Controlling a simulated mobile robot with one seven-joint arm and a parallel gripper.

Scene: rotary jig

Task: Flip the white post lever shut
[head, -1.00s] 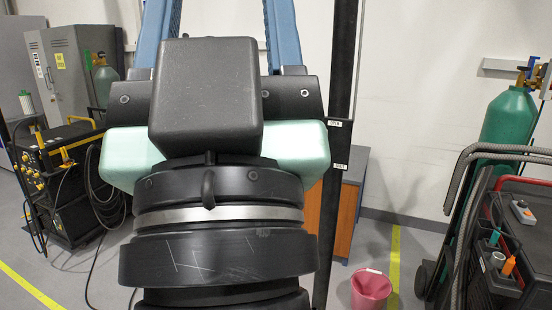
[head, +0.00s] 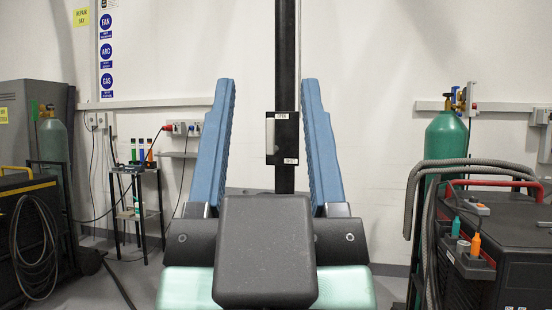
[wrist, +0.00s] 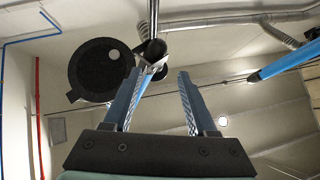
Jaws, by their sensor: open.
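My gripper (head: 268,84) is open in the head view, its two blue fingers pointing up and wide apart. A black upright post (head: 285,60) shows between the fingers in the picture, beyond the gripper body. A dark bracket (head: 286,150) with small labels sits on the post. A pale strip (head: 270,135) at the bracket's left edge may be the white lever; I cannot tell its position. In the wrist view, my open gripper (wrist: 162,70) has a pole (wrist: 153,18) and a small pale piece (wrist: 157,58) near its left fingertip. Nothing is held.
A green gas cylinder (head: 446,140) and a black-and-red machine (head: 515,250) with hoses stand at the right. A small black stand (head: 140,205) with bottles is at the left. In the wrist view, a dark round disc (wrist: 88,72) hangs left of the fingers.

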